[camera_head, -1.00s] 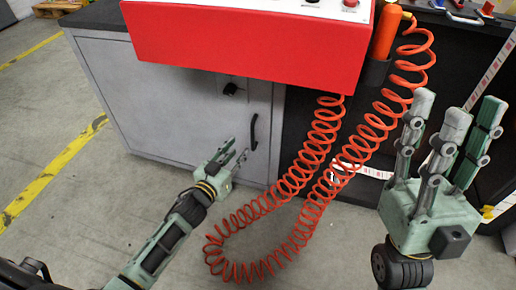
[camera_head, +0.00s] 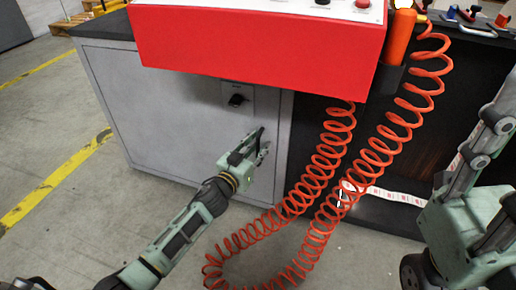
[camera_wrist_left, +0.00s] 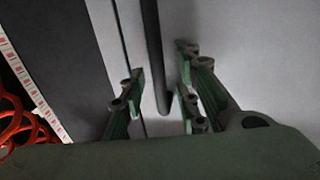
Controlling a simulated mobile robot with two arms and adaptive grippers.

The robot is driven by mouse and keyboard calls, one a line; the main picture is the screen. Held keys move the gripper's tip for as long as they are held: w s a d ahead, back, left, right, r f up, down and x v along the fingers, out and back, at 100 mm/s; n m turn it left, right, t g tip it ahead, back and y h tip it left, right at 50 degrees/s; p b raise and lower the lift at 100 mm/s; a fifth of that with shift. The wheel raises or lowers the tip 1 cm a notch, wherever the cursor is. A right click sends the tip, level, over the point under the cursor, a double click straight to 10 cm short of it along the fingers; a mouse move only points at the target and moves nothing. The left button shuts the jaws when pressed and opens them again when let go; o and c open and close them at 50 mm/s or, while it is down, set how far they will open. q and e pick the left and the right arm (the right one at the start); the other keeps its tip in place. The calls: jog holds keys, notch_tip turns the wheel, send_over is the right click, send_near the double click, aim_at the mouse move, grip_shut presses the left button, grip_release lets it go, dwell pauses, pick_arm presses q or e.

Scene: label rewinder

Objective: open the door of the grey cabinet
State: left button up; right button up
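The grey cabinet (camera_head: 170,115) stands at the back left in the head view, its door closed. The door's black vertical handle is mostly hidden behind my left gripper (camera_head: 256,152) there. In the left wrist view the handle (camera_wrist_left: 155,60) runs down between the fingers of my left gripper (camera_wrist_left: 163,95). These fingers are open on both sides of the handle, with gaps visible. My right gripper (camera_head: 490,165) is at the right edge in the head view, raised, and partly cut off; its fingertips are apart and I see nothing between them.
A red machine box (camera_head: 255,45) overhangs the cabinet top. An orange coiled hose (camera_head: 325,165) hangs right of the door and loops low near my left forearm. A black knob (camera_head: 237,99) sits on the door.

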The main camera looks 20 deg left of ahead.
pick_arm(q)
jog(key=c, duration=0.7)
grip_shut()
jog(key=shift+s+d, duration=0.1)
jog(key=shift+s, duration=0.05)
